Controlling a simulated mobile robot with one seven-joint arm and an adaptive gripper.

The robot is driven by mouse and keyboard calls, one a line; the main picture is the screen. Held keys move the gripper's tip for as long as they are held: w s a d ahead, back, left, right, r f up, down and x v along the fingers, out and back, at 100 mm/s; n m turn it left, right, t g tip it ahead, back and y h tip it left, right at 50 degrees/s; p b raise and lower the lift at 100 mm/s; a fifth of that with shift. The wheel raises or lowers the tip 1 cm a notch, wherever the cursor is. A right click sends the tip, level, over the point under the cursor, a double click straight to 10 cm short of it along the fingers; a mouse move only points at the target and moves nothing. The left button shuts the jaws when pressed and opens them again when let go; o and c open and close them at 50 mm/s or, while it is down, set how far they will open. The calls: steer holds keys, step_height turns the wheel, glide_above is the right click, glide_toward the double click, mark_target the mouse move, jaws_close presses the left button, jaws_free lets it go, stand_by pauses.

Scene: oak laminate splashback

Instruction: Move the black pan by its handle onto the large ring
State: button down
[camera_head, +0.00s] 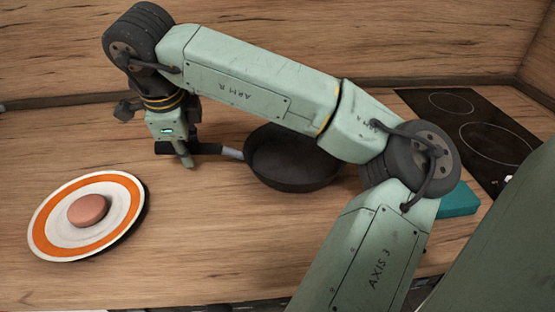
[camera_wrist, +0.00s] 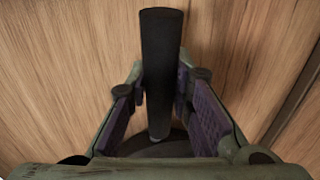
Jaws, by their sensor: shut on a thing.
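The black pan (camera_head: 292,165) is on or just above the wooden worktop, its upper right edge hidden behind my arm. Its dark handle (camera_head: 208,149) points left. My gripper (camera_head: 186,158) is at the handle's outer part and shut on it. In the wrist view the handle (camera_wrist: 161,50) runs between the two fingers. The large ring (camera_head: 496,143) is a thin pale circle on the black hob (camera_head: 440,112) at the right, beyond my arm. I cannot tell whether the pan is clear of the worktop.
A white plate with an orange band (camera_head: 58,233) lies at the left with a round pinkish-brown item (camera_head: 88,210) on it. A teal block (camera_head: 459,200) sits in front of the hob, partly hidden by my arm. A wooden splashback (camera_head: 300,40) stands behind.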

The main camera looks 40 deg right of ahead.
steer(key=shift+r, duration=0.2)
steer(key=shift+r+p, duration=1.45)
steer(key=shift+r, duration=0.9)
